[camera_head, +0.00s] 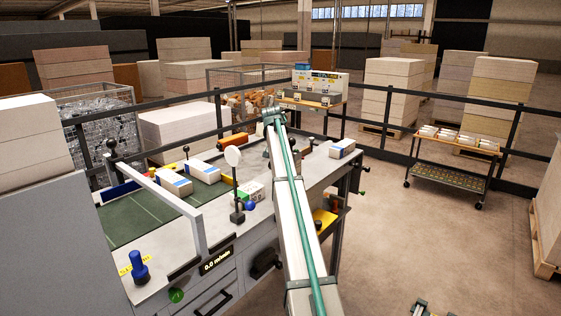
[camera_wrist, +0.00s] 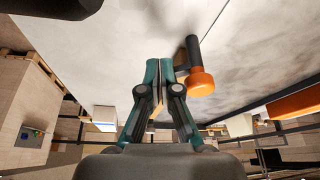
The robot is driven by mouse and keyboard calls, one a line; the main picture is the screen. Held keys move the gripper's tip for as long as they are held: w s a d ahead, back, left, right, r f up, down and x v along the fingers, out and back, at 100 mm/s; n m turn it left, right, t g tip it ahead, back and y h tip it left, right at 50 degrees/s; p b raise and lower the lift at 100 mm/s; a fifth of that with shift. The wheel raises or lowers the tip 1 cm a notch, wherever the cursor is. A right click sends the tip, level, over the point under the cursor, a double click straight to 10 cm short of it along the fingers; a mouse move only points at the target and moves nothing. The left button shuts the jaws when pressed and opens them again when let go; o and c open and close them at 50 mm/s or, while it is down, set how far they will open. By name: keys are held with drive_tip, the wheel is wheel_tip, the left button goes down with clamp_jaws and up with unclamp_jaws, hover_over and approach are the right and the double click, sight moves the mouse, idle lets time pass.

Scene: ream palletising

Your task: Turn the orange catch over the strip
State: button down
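In the wrist view the orange catch (camera_wrist: 201,82) shows as a round orange end on a dark stem (camera_wrist: 193,47), against a pale grey worktop. My gripper (camera_wrist: 160,66) has its two teal fingertips together just left of the catch. They look shut, with nothing seen between the tips. The catch looks beside the fingers, not between them; I cannot tell whether they touch. In the head view my arm reaches away over the bench, and its far end hides the gripper and catch. I cannot make out the strip for certain.
The grey bench (camera_head: 315,170) carries white reams (camera_head: 203,171), a round white disc on a stand (camera_head: 233,157) and a blue knob (camera_head: 139,268). A dark railing (camera_head: 381,154) runs behind. A trolley (camera_head: 450,175) stands right; the floor between is open.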

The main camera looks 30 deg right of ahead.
drive_tip(key=shift+s, duration=0.15)
idle(0.3)
drive_tip(key=s+a, duration=0.1)
drive_tip(key=s, duration=0.1)
drive_tip(key=s+a, duration=0.1)
drive_tip(key=shift+s+a+p, duration=0.1)
drive_tip(key=shift+s+p, duration=0.25)
drive_tip(key=shift+s, duration=0.05)
drive_tip(key=d+b+v, duration=0.1)
drive_tip(key=b+v, duration=0.2)
drive_tip(key=v, duration=0.6)
drive_tip(key=shift+s+r, duration=0.35)
drive_tip(key=shift+r, duration=0.15)
drive_tip(key=shift+w+d, duration=0.1)
drive_tip(key=shift+d, duration=0.1)
